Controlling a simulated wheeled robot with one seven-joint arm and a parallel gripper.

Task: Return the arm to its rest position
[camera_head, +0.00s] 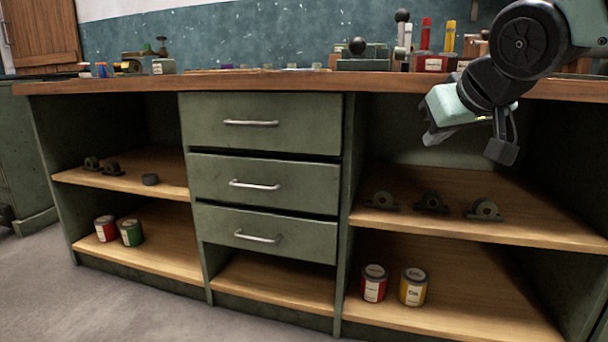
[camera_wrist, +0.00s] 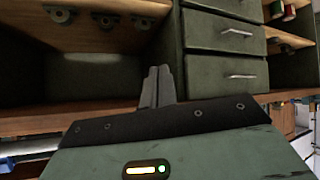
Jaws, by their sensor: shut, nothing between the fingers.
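My arm shows at the upper right of the head view, bent in front of the bench's right part. My gripper (camera_head: 431,137) hangs just below the worktop edge, in front of the right open bay. In the wrist view my gripper (camera_wrist: 158,72) has its two grey fingers together, with nothing between them. Its fingers appear apart from the bench.
A green workbench with a wooden worktop (camera_head: 270,83) has three closed drawers (camera_head: 262,122). Dark ring-shaped blocks stand on the right shelf (camera_head: 540,225), with two cans (camera_head: 374,284) below. Bottles and boxes (camera_head: 432,62) crowd the worktop near my arm. The floor (camera_head: 130,305) in front is clear.

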